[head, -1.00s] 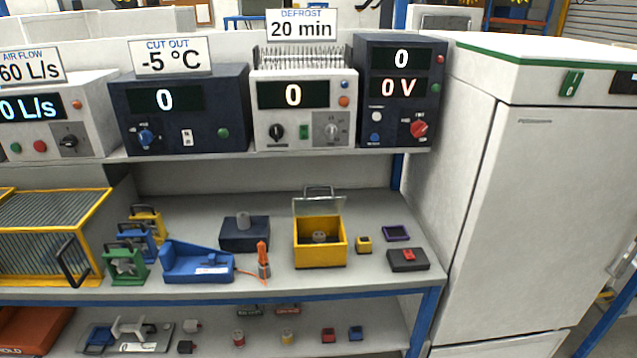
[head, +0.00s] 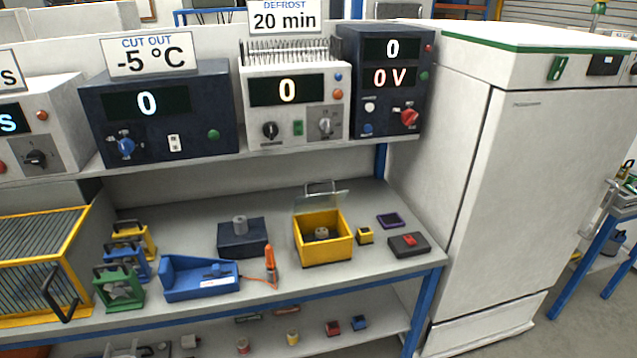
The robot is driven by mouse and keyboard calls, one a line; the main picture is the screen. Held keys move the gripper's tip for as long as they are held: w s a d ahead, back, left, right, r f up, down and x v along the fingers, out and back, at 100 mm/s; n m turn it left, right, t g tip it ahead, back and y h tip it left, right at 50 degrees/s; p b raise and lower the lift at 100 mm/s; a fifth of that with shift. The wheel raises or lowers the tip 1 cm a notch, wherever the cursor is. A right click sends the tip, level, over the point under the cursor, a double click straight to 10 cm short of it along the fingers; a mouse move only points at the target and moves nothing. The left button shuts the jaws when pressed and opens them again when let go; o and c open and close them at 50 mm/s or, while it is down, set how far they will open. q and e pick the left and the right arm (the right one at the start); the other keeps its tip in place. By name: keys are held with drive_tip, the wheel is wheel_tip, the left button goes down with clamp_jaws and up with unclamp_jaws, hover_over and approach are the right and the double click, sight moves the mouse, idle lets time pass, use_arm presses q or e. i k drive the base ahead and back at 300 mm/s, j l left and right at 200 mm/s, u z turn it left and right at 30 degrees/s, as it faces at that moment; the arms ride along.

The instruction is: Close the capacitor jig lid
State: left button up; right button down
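The capacitor jig appears to be the yellow box (head: 325,250) on the middle shelf, right of centre. Its clear lid (head: 322,200) stands raised at the back edge, with a handle (head: 320,186) on top. A small grey round part (head: 321,233) sits inside the open box. Neither of my grippers shows in the head view, so nothing of mine is seen touching the jig.
The shelf (head: 360,274) has a blue front edge. Close by stand a dark block (head: 243,237), a blue fixture (head: 200,278), an orange probe (head: 270,262), a small yellow block (head: 365,236) and a dark box with a red switch (head: 408,244). A white cabinet (head: 530,170) stands at right.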

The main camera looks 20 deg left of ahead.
sight(332, 182)
drive_tip(key=k+j+z, duration=0.15)
drive_tip(key=j, duration=0.3)
drive_tip(key=j+z, duration=0.2)
drive_tip(key=j, duration=0.25)
drive_tip(key=k+j+z, duration=0.15)
drive_tip(key=j, duration=0.25)
drive_tip(key=k+j+z, duration=0.15)
drive_tip(key=j, duration=0.2)
